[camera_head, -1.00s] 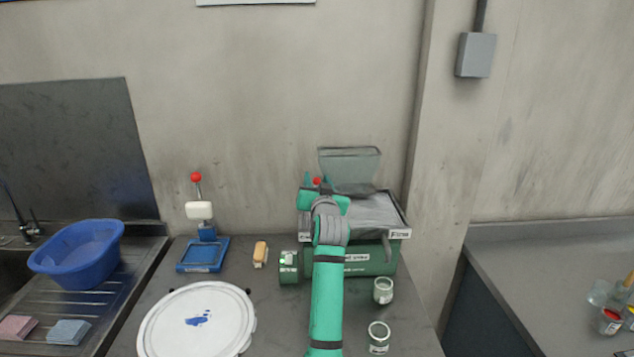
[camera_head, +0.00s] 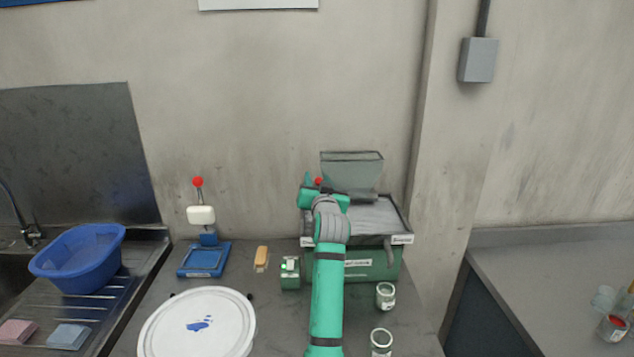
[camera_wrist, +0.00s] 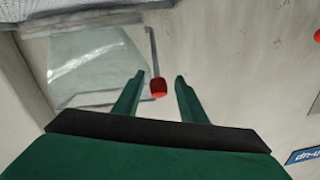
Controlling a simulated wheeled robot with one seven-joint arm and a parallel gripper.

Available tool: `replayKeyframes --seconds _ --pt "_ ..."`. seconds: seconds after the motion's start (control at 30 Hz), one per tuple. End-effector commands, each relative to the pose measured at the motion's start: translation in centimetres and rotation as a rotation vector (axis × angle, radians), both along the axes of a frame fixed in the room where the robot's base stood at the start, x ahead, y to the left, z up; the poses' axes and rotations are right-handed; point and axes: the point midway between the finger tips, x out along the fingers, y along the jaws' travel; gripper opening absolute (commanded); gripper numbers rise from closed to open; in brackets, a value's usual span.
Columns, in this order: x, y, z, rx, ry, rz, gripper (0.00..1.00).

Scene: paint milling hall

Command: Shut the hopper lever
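The hopper (camera_head: 352,170) is a grey, clear-sided bin on top of the green mill (camera_head: 372,265). Its lever ends in a red knob (camera_head: 318,181), seen just above my gripper in the head view. In the wrist view the lever is a thin grey rod (camera_wrist: 153,52) with the red knob (camera_wrist: 158,87) at its end. My gripper (camera_wrist: 154,82) is open, with one finger on each side of the knob. Gaps show between the knob and both fingers. In the head view my arm hides part of the mill and the gripper's fingertips.
A blue press with a red-knobbed handle (camera_head: 198,182) stands left of the mill, with a wooden brush (camera_head: 262,257) between. Two glass jars (camera_head: 385,295) stand in front at right. A white round lid (camera_head: 197,325) lies at front left. A blue basin (camera_head: 78,257) sits by the sink.

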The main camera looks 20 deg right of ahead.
Motion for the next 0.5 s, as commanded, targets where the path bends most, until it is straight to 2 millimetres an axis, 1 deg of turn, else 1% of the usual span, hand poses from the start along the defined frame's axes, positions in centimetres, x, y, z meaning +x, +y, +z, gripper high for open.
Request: replayKeyframes --seconds 0.17,0.27,0.37,0.5 --pt "-0.2 -0.4 0.0 0.0 0.0 -0.005 0.38" --pt "-0.7 -0.4 0.0 0.0 0.0 -0.006 0.38" --pt "-1.6 0.0 -0.1 -0.001 -0.001 -0.003 0.38" --pt "-3.6 0.9 -0.1 -0.001 0.0 0.002 0.38"
